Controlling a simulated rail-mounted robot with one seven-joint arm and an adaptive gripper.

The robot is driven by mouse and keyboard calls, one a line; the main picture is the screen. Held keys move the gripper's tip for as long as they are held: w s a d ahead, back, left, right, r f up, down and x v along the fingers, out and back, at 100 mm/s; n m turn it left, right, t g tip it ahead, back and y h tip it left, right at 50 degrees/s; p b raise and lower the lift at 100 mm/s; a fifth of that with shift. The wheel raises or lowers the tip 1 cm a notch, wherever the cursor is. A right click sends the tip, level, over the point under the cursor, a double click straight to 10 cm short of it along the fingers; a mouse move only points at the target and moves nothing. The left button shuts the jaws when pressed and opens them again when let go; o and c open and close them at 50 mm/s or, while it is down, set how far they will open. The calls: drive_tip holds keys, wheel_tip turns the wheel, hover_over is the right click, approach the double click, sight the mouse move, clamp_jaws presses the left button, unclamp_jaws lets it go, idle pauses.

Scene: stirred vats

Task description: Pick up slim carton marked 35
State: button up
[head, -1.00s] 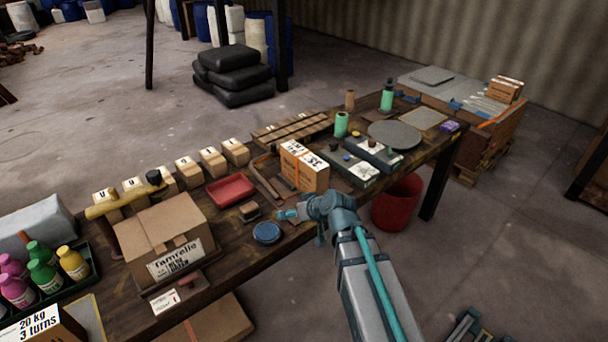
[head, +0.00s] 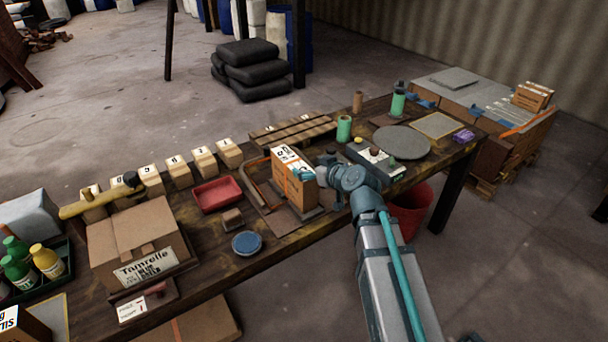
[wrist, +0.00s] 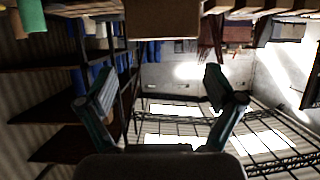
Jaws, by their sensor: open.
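The slim carton (head: 288,182) stands upright on the table in the head view. It is brown with an orange band and a white label, and the marking is too small to read surely now. My gripper (head: 306,174) is at its right side, with teal fingertips overlapping the carton's upper right edge. I cannot tell whether they touch. In the wrist view my gripper (wrist: 158,88) is open, with nothing between its fingers. A brown box face (wrist: 160,24) at the top centre of that view is probably the carton, beyond the fingertips.
A red tray (head: 217,195), a blue round dish (head: 246,243) and a small brown block (head: 232,218) lie left of the carton. A grey case (head: 375,160) and a round grey plate (head: 402,142) lie right. A large carton (head: 140,245) stands at the left.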

sight(293, 161)
drive_tip(key=p+x, duration=0.1)
drive_tip(key=x, duration=0.4)
drive_tip(key=shift+w+a, duration=0.15)
drive_tip(key=shift+a, duration=0.25)
drive_tip(key=p+x, duration=0.1)
drive_tip(key=x, duration=0.4)
drive_tip(key=shift+d+f+p, duration=0.1)
drive_tip(key=shift+f+p, duration=0.1)
drive_tip(key=shift+p, duration=0.1)
clamp_jaws()
